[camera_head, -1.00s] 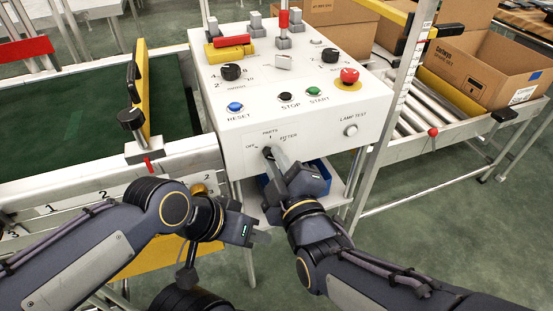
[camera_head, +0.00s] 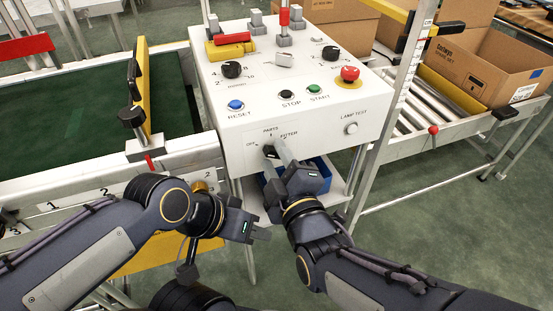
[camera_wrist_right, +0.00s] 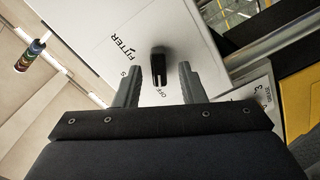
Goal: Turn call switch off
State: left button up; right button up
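The call switch (camera_head: 270,152) is a black knob on the front of the white control box, with OFF, PARTS and FITTER printed around it. In the right wrist view the knob (camera_wrist_right: 158,66) stands between the two grey fingertips of my right gripper (camera_wrist_right: 160,82). A gap shows on each side, so this gripper is open. OFF is printed close below the knob there. In the head view my right gripper (camera_head: 279,157) partly covers the knob, and its exact setting is unclear. My left gripper (camera_head: 264,233) hangs below the box, apart from the switch; its finger gap is unclear.
The box (camera_head: 225,118) also has a blue reset button (camera_head: 236,105), a green start button (camera_head: 313,89), a red mushroom button (camera_head: 349,74) and a lamp test button (camera_head: 351,129). A blue bin (camera_head: 322,172) sits below. A metal post (camera_head: 377,140) stands right.

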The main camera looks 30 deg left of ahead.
jog(key=p+v, duration=0.1)
jog(key=v, duration=0.6)
jog(key=shift+s+d, duration=0.25)
jog(key=shift+s, duration=0.05)
jog(key=shift+w+d, duration=0.1)
dwell(0.3)
jog(key=w+d+f+m+g+h, duration=0.1)
jog(key=w+d+m+h, duration=0.2)
jog(key=d+m, duration=0.55)
jog(key=w+d+f+m+g+h, duration=0.1)
jog(key=w+d+f+m+h, duration=0.3)
jog(key=d, duration=0.7)
jog(key=s+d+f+m+g+h, duration=0.2)
jog(key=s+d+m+g+h, duration=0.15)
jog(key=s+d+m, duration=1.05)
notch_tip(320, 180, up, 30)
jog(key=w+d+n+p, duration=0.1)
jog(key=d+n+p, duration=0.1)
jog(key=p, duration=2.8)
jog(key=shift+f+n, duration=0.25)
jog(key=shift+n, duration=0.1)
